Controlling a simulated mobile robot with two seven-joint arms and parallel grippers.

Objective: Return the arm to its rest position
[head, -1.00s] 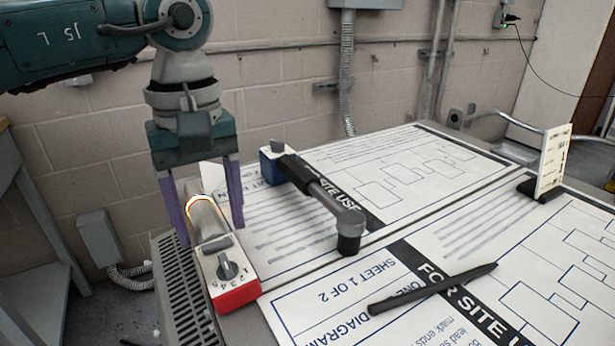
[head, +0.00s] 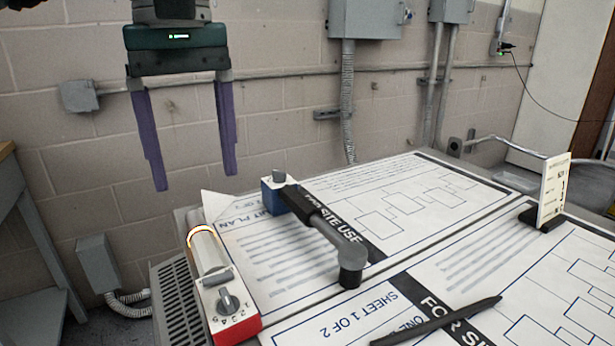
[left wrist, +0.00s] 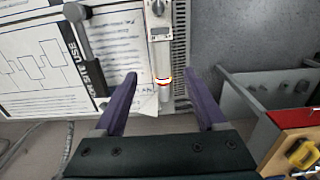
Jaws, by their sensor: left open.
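My left gripper (head: 196,180) hangs open and empty in the head view, its two purple fingers pointing down above the table's back left corner. In the left wrist view its fingers (left wrist: 165,88) are spread apart with nothing between them. Below it, a white device with a dial and a red end (head: 222,290) lies along the table's left edge, apart from the fingers. It also shows in the left wrist view (left wrist: 160,48). My right gripper is not in view.
A blue-ended device with a dark bar (head: 335,240) lies on the printed sheets (head: 420,200). A black pen (head: 440,322) lies at the front. A white card in a stand (head: 553,192) is at the right. Conduit boxes (head: 365,18) are on the wall behind.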

